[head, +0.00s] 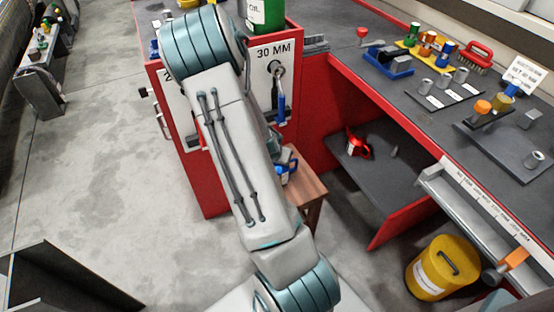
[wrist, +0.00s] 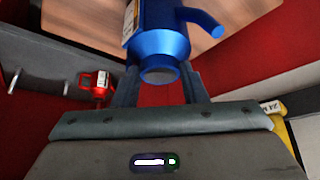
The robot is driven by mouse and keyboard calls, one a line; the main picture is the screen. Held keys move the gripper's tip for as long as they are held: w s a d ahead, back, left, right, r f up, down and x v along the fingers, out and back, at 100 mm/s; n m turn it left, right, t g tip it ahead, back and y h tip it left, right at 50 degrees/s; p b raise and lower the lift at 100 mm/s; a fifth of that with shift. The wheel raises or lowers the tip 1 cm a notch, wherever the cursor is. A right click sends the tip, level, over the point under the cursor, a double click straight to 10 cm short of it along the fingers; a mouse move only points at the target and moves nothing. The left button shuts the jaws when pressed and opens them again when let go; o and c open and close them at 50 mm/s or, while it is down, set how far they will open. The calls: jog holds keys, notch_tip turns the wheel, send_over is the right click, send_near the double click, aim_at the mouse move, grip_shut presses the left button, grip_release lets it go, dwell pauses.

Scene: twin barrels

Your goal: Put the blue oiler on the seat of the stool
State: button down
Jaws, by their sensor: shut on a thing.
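The blue oiler (wrist: 160,40) is between the fingers of my gripper (wrist: 160,78) in the wrist view. My gripper is shut on it. The oiler has a side spout or handle at the right and a pale label. The wooden seat of the stool (wrist: 85,22) shows behind the oiler; I cannot tell whether they touch. In the head view the stool (head: 309,188) stands beside the red cabinet. A small part of the blue oiler (head: 290,167) shows at its seat, and my arm hides most of the gripper.
A red oiler (head: 357,146) sits on the low dark shelf right of the stool. A yellow bin (head: 441,268) stands on the floor at the lower right. The red cabinet (head: 209,190) and the cluttered workbench (head: 405,85) border the stool.

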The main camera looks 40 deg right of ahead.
jog(key=shift+f, duration=0.2)
jog(key=c, duration=0.9)
grip_release()
jog(key=shift+o, duration=0.2)
jog(key=shift+r, duration=0.15)
